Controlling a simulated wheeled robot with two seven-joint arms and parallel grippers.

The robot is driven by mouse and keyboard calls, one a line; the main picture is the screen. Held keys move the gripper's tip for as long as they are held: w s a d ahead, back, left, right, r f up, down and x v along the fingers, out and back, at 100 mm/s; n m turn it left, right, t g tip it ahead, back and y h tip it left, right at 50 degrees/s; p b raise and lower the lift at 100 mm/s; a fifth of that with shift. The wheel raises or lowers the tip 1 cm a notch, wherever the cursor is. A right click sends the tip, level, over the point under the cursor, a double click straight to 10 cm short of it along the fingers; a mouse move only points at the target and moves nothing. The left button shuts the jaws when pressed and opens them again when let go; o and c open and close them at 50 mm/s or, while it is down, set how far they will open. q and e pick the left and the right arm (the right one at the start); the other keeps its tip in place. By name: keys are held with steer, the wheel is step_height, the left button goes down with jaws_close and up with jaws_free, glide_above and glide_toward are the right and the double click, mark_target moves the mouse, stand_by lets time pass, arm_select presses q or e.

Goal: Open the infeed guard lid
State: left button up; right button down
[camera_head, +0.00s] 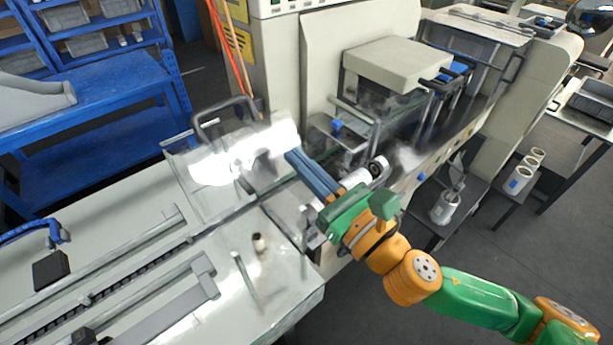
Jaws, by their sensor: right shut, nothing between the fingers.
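The infeed guard lid (183,160) appears as a clear panel with strong white glare, at the near end of the wrapper beside the infeed conveyor. A dark loop handle (225,112) stands at its far edge. How far the lid is raised is hard to tell through the glare. My right gripper (291,155) comes in from the lower right, its blue fingers shut and empty. The fingertips are close to the right edge of the lid, to the right of and below the handle. Contact with the lid cannot be made out. My left gripper is out of view.
The wrapper body (340,55) rises behind and right of the lid. The long infeed conveyor (130,265) runs to the lower left. A blue rack (95,90) is at upper left; grey floor lies at right.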

steer(key=r, duration=0.2)
steer(key=w+a+r, duration=0.1)
steer(key=shift+w, duration=0.1)
steer(key=shift+d, duration=0.1)
stand_by(1.1)
